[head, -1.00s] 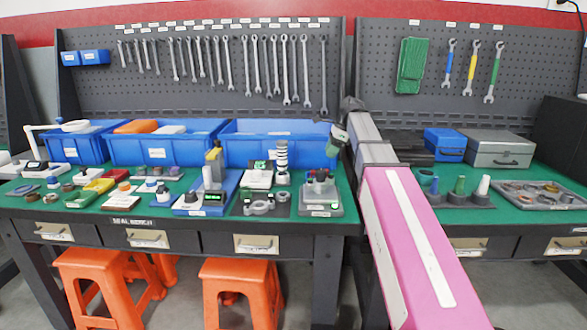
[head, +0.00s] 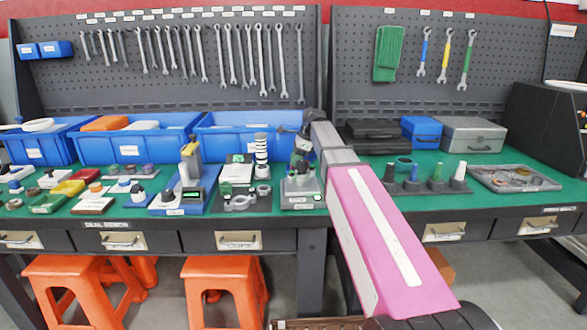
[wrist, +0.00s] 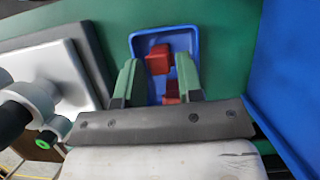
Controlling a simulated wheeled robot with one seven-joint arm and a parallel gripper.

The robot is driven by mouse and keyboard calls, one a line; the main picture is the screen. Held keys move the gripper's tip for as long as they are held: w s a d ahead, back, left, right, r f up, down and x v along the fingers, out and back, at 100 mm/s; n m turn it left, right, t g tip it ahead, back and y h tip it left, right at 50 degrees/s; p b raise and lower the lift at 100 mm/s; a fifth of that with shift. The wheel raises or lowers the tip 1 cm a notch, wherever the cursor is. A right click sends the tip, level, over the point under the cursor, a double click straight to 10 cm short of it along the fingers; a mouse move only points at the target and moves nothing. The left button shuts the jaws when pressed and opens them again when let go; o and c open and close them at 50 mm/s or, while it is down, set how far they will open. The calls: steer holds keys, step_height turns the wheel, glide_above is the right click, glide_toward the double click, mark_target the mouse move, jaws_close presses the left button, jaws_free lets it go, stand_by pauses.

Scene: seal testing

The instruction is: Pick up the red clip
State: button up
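In the wrist view, two red pieces lie in a small blue tray (wrist: 140,42). The larger one, a blocky red piece (wrist: 159,60), is at the fingertips. A smaller red piece (wrist: 172,90) shows nearer the palm, partly covered. I cannot tell whether they are one red clip or two parts. My gripper (wrist: 157,66) is open, with one green finger on each side of the red pieces and no visible grip. In the head view my gripper (head: 302,146) is over the back of the bench, by the right blue bin. The red clip and its tray cannot be made out there.
A grey device (head: 301,190) stands just in front of my gripper. The large blue bin (head: 225,143) is close beside it; a blue wall (wrist: 285,80) fills the wrist view's right. A pale plate with a dark rim (wrist: 50,68) is on the left. Green bench top shows between.

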steer(key=shift+x, duration=1.2)
steer(key=shift+c, duration=0.3)
steer(key=c, duration=0.5)
steer(key=shift+c, duration=0.2)
steer(key=shift+r, duration=0.1)
